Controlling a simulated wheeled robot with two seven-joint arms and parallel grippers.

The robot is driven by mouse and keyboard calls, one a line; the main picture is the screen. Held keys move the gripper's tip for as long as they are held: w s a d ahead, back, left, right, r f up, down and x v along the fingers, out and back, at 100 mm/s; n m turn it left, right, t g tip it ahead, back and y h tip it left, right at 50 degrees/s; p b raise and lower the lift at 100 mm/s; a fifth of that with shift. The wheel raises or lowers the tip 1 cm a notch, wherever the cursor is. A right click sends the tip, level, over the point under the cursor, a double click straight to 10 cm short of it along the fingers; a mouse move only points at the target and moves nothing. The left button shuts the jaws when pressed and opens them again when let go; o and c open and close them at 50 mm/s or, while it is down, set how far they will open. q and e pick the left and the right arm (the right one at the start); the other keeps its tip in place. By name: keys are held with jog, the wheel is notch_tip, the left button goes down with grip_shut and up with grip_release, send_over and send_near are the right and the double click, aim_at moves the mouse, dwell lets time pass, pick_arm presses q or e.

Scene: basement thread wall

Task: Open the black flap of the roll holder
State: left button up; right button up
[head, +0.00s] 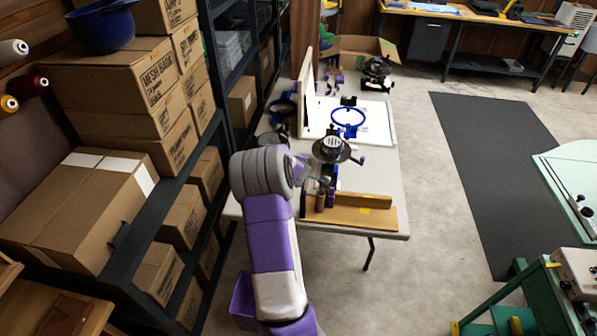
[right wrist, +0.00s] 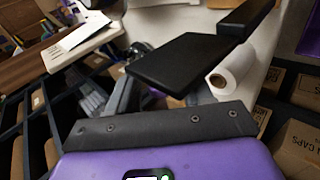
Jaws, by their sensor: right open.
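A dark, flat black flap (right wrist: 180,65) shows in the right wrist view, tilted beside a white paper roll (right wrist: 232,70). A dark bar (right wrist: 248,18) stands at the flap's upper right end. My right gripper (head: 312,178) is over the near left part of the table in the head view, largely hidden by my own wrist. It is open; its body fills the bottom of the right wrist view, and no contact with the flap shows. The roll and flap cannot be made out in the head view. My left gripper is not in view.
The light table (head: 385,185) carries a wooden block (head: 362,199), a round dark device (head: 331,149) and a blue ring (head: 348,117). Shelves with cardboard boxes (head: 103,205) stand close on the left. The floor right of the table is clear up to a dark mat (head: 490,160).

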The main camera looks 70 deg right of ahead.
jog(key=v, duration=0.7)
jog(key=shift+a+r, duration=0.2)
dwell(0.7)
